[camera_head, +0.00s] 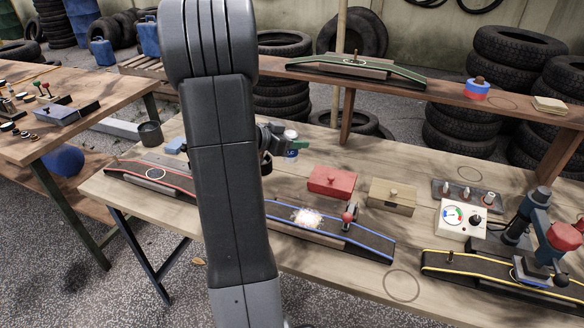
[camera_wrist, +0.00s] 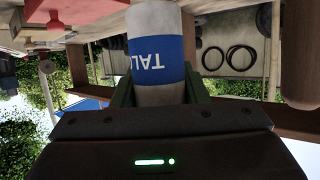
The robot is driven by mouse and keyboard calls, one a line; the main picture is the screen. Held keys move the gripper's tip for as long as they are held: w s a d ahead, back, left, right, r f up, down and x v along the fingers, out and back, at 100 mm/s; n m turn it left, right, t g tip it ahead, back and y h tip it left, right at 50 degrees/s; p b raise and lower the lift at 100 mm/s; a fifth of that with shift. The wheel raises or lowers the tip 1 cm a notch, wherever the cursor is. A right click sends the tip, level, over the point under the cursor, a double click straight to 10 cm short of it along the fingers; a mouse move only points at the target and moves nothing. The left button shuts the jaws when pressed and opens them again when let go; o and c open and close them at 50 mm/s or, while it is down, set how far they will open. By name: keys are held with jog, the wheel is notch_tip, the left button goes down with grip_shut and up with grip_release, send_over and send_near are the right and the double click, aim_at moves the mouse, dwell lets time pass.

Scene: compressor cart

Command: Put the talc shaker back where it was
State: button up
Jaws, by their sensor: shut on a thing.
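The talc shaker (camera_head: 291,152) is a white cylinder with a blue band, seen beyond my arm above the back part of the workbench (camera_head: 350,281). In the wrist view the talc shaker (camera_wrist: 155,50) fills the upper middle, its lettering upside down. My gripper (camera_wrist: 160,92) is shut on it, with one dark green finger on each side. In the head view my gripper (camera_head: 276,137) is partly hidden behind my arm. I cannot tell whether the shaker touches the bench. A drawn ring (camera_head: 402,286) lies empty at the bench's front, and another (camera_head: 470,173) at its back right.
A blue-edged belt strip (camera_head: 345,238) carries white powder (camera_head: 308,217) and a red-knobbed tool. A red box (camera_head: 332,181), wooden box (camera_head: 392,196) and gauge box (camera_head: 460,219) stand to the right. A raised shelf (camera_head: 455,96) runs behind. A dark cup (camera_head: 150,133) stands left.

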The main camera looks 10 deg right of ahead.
aim_at(293, 158)
notch_tip(293, 158, down, 7)
jog(key=shift+r+b, duration=0.2)
jog(key=shift+b, duration=0.5)
jog(key=shift+r, duration=0.1)
jog(key=o, duration=1)
jog(key=shift+o, duration=0.2)
jog(key=shift+a+r, duration=0.15)
jog(key=shift+a, duration=0.1)
jog(key=p+v, duration=0.1)
jog(key=v, duration=1)
jog(key=shift+s+a+p, duration=0.2)
jog(key=shift+s+p, duration=0.05)
jog(key=shift+p, duration=0.15)
